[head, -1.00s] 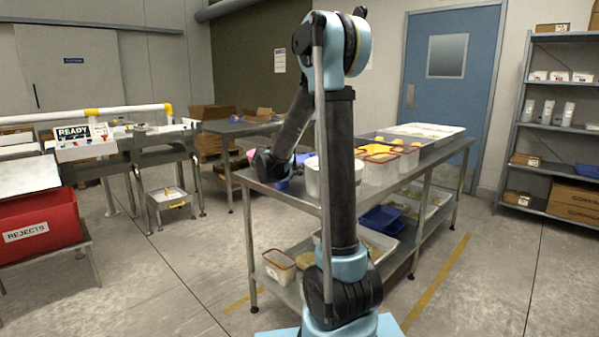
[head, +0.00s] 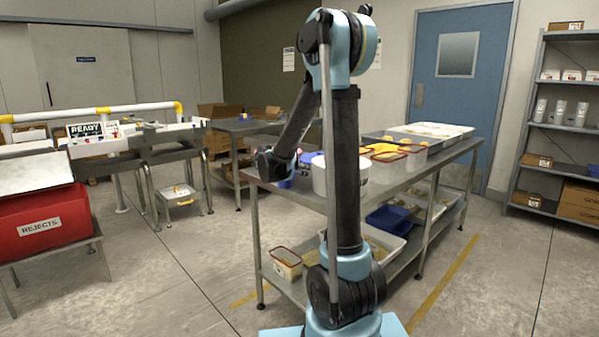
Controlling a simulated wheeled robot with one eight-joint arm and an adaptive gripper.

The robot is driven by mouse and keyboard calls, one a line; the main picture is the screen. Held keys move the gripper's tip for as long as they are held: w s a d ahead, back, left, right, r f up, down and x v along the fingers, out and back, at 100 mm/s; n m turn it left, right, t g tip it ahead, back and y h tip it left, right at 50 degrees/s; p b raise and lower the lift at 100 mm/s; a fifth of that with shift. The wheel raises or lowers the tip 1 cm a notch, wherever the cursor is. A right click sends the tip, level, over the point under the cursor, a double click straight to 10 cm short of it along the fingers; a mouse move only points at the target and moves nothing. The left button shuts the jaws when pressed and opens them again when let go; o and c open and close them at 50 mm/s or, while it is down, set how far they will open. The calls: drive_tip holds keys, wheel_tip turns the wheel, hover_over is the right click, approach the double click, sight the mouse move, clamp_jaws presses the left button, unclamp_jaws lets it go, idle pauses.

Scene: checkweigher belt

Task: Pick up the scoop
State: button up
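My gripper (head: 280,172) is at the near left end of the steel table (head: 440,160), low over its top. It is small and dark here, and its fingers cannot be made out. A small blue patch shows beside it, and I cannot tell whether this is the scoop or part of my arm. No scoop can be clearly identified. A white tub (head: 322,178) stands just right of my gripper, partly hidden behind my arm. A blue-violet item (head: 309,157) shows behind the wrist, mostly hidden.
Red-rimmed tubs with yellow contents (head: 388,153) and pale trays (head: 432,130) stand farther along the table. A red rejects bin (head: 40,220) is at left. The floor between is clear.

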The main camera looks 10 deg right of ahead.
drive_tip(key=v, duration=1.2)
drive_tip(key=shift+d, duration=0.1)
